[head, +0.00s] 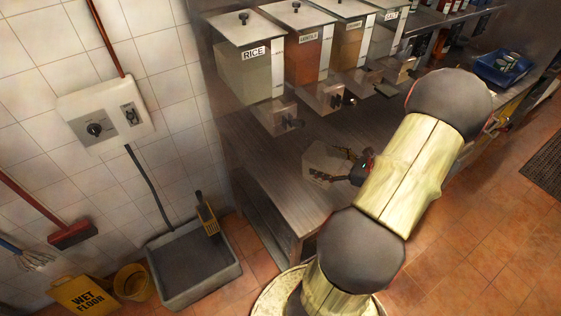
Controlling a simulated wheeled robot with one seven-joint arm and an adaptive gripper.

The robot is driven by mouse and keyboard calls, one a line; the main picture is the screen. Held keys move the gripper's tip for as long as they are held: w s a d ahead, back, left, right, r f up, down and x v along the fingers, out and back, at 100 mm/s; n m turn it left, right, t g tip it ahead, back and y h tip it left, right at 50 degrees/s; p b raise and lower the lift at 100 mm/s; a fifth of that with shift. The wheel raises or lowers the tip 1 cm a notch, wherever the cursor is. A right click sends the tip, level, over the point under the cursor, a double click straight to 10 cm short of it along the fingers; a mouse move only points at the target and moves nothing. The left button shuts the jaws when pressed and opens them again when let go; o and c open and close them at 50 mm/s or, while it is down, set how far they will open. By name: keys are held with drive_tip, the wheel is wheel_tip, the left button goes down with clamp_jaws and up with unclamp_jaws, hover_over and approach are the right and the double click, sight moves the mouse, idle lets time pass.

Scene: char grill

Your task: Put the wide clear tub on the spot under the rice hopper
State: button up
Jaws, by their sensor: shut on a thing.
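The wide clear tub (318,156) is a faint, see-through shape at the middle of the steel counter. My gripper (328,177) is shut on its near side; the fingers show dark against it. I cannot tell whether the tub touches the counter or is held just above it. The rice hopper (243,78) is the leftmost of the row, labelled RICE, with pale contents and a clear spout (277,117) below it. The counter (262,160) under that spout looks bare, up and left of the tub.
More hoppers, a red-orange one (300,55) and a tan one (345,45), stand to the right of the rice. Their spouts overhang the counter. A blue tray (503,68) is at the far right. A mop sink (190,270) and wet floor sign (85,296) stand lower left.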

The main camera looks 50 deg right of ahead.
drive_tip(key=shift+w+d+f, duration=0.15)
drive_tip(key=shift+w+f, duration=0.2)
drive_tip(key=shift+w+r+b+x, duration=0.1)
drive_tip(key=shift+r+b+x, duration=0.4)
drive_tip(key=shift+x, duration=2.5)
drive_tip(key=shift+w+r+b+x, duration=0.1)
drive_tip(key=shift+b+x, duration=0.85)
drive_tip(key=shift+x, duration=2)
drive_tip(key=shift+w+r+b+x, duration=0.1)
drive_tip(key=shift+r+b+x, duration=0.4)
drive_tip(key=shift+x, duration=2.5)
drive_tip(key=shift+s+f, duration=0.1)
drive_tip(key=shift+f, duration=0.1)
drive_tip(key=shift+f+b, duration=0.15)
drive_tip(key=shift+b, duration=0.15)
drive_tip(key=o, duration=1.2)
drive_tip(key=shift+o, duration=0.2)
